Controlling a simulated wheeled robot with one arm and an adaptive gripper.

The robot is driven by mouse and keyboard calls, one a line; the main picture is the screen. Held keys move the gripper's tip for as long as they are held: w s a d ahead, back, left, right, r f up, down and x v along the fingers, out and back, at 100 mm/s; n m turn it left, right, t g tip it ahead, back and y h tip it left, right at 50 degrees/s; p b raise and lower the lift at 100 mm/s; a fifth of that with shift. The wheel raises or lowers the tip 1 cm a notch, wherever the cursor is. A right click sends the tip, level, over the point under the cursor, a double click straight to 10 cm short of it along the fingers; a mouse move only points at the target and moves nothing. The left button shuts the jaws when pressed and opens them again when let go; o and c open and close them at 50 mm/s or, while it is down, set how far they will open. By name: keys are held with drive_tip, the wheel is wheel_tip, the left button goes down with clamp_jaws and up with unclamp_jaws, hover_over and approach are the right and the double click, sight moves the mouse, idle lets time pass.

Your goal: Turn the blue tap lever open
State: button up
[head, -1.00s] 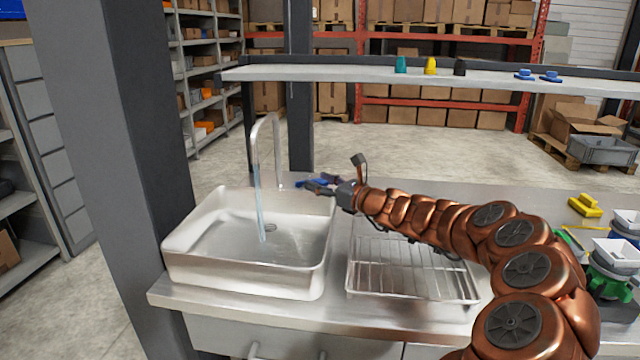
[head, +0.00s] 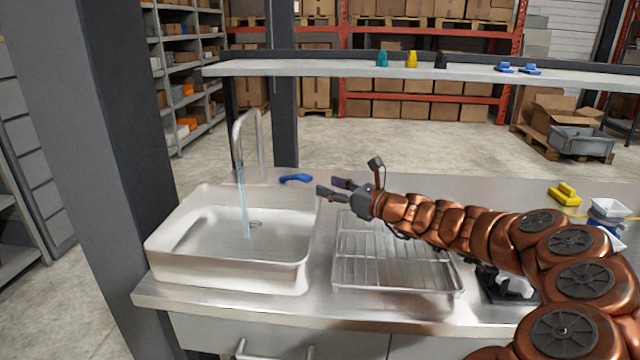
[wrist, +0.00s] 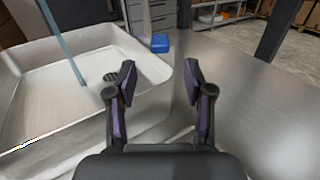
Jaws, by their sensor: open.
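The blue tap lever (head: 296,178) is behind the sink's back right corner, pointing to the right of the tap in the head view. In the wrist view its blue end (wrist: 160,43) shows ahead of the fingers. The tap (head: 240,140) is a tall curved metal spout, and a stream of water (head: 243,205) runs from it into the sink (head: 190,270). My gripper (head: 328,187) is open and empty, to the right of the lever and apart from it. In the wrist view my gripper (wrist: 160,85) has both fingers spread, with nothing between them.
A wire drying rack (head: 395,280) lies on the steel counter (head: 370,325) below my arm. A shelf (head: 450,70) with small coloured parts runs above the counter's back. A yellow part (head: 564,194) is at the right. A dark post (head: 90,150) stands left of the sink.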

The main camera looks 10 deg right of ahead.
drive_tip(key=shift+v, duration=1.65)
drive_tip(key=shift+c, duration=0.3)
